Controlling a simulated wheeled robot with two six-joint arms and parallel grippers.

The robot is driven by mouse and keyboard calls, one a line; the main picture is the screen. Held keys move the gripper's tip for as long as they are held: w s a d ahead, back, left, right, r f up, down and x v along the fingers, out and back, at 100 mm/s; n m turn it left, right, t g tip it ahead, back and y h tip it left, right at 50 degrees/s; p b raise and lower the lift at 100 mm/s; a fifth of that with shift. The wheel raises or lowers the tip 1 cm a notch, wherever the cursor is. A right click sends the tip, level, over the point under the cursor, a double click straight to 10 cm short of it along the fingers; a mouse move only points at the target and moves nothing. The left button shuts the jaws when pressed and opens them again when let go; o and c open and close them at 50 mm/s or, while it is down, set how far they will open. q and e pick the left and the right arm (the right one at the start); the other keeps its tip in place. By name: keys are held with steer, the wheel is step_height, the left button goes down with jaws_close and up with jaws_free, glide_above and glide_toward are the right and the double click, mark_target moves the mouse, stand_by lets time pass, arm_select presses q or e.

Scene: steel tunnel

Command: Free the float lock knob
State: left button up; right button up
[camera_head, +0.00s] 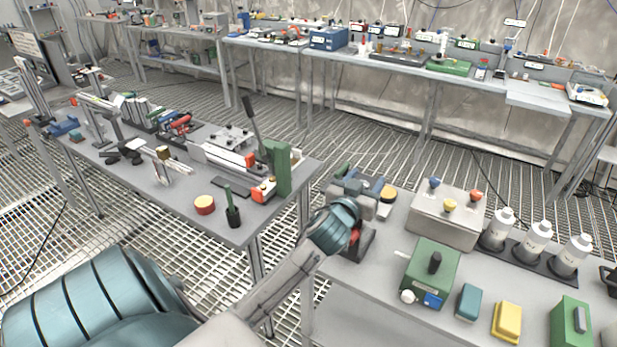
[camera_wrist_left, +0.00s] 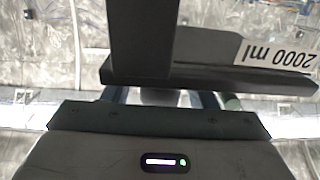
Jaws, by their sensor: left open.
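My left gripper (camera_head: 362,196) is at the near left corner of the right-hand bench, beside a dark device with a red part (camera_head: 355,238). The arm's teal wrist hides part of that device. In the left wrist view, a dark upright and crossbar (camera_wrist_left: 190,58) with an upside-down "2000 ml" label (camera_wrist_left: 280,55) stand close over the gripper and cover most of its fingers. I cannot tell whether they touch. I cannot pick out the float lock knob for certain. A green box (camera_head: 430,275) with a black knob (camera_head: 435,262) and a white side knob (camera_head: 408,296) stands to the right.
White bottles (camera_head: 537,238) stand in a dark rack to the right. Teal (camera_head: 468,302) and yellow (camera_head: 507,321) blocks lie in front. The left bench (camera_head: 240,236) holds tools, a lever device and a red-yellow puck (camera_head: 204,205).

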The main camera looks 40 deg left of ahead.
arm_select(q)
steer(key=shift+r+m+h+p, duration=0.1)
steer(key=shift+m+h+p, duration=0.3)
steer(key=shift+m+h, duration=0.6)
steer(key=s+d+f+b, duration=0.15)
steer(key=s+b, duration=0.25)
steer(key=s, duration=0.7)
steer(key=s+d+f+g, duration=0.3)
steer(key=s+f+g, duration=0.6)
steer(key=s+f, duration=0.4)
step_height(320, 180, down, 6)
steer(key=shift+d+r+b, duration=0.2)
steer(key=shift+b, duration=0.25)
arm_select(e)
step_height(320, 180, down, 4)
steer(key=shift+r, duration=0.15)
